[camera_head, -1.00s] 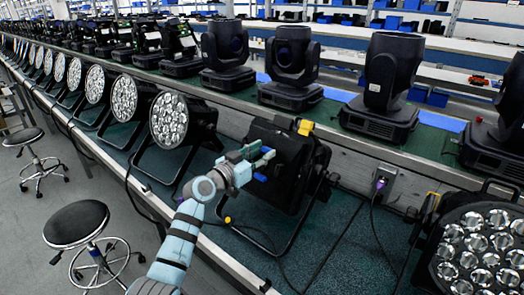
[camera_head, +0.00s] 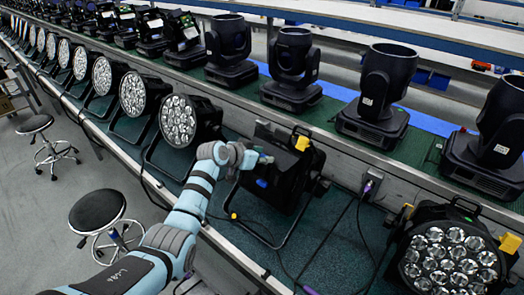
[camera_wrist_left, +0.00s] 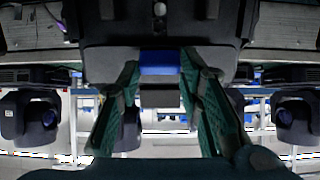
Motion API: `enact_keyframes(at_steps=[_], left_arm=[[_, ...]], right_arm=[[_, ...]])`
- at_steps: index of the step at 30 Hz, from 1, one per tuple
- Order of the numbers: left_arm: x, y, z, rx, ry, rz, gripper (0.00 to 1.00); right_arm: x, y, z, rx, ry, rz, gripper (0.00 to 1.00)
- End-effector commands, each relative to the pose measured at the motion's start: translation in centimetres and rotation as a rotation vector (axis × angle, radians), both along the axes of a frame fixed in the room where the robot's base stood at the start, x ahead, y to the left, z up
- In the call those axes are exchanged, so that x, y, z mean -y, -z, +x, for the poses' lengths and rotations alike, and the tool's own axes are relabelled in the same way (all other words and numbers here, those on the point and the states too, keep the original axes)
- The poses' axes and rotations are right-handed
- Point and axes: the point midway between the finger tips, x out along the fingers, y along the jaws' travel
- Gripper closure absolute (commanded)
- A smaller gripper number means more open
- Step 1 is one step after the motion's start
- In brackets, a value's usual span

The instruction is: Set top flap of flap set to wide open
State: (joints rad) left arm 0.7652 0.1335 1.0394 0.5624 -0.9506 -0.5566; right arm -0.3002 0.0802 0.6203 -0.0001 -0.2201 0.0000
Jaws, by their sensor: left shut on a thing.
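The flap set (camera_head: 290,180) is a dark housing with hinged panels on the front of a par can in the middle of the green bench. It has a yellow tab (camera_head: 302,143) at its upper edge and a blue tab (camera_head: 262,183) lower on its front. My left gripper (camera_head: 262,160) is at its upper front. In the left wrist view, the left gripper (camera_wrist_left: 160,78) has its fingers on either side of a blue tab (camera_wrist_left: 160,57) on a dark panel, shut on it. The top flap's exact angle is hard to tell. My right gripper is not in view.
A row of similar par cans (camera_head: 178,121) runs off to the left, and another (camera_head: 450,255) stands at front right. Moving-head lights (camera_head: 377,98) line the shelf behind. A stool (camera_head: 97,210) stands on the floor at left. Cables cross the bench (camera_head: 330,240).

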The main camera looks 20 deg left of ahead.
Motion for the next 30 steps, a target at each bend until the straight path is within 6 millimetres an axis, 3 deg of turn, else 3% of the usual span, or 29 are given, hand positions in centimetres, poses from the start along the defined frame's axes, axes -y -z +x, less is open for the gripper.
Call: enact_keyframes(at_steps=[13, 14, 15, 25, 30], left_arm=[[0.0, -0.1, 0.1, -0.011, 0.000, 0.006, 0.95], [0.0, -0.1, 0.1, -0.011, 0.000, 0.006, 0.65], [0.0, -0.1, 0.1, -0.011, 0.000, 0.006, 0.59], [0.0, -0.2, 0.0, -0.011, 0.000, 0.006, 0.58], [-0.7, -1.3, -1.4, -0.008, 0.001, 0.008, 0.58]], right_arm=[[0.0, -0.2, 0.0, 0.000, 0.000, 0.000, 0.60], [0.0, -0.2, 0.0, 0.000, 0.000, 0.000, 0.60], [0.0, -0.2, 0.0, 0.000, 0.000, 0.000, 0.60], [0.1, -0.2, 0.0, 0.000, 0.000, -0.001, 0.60], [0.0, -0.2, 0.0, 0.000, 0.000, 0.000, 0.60]])
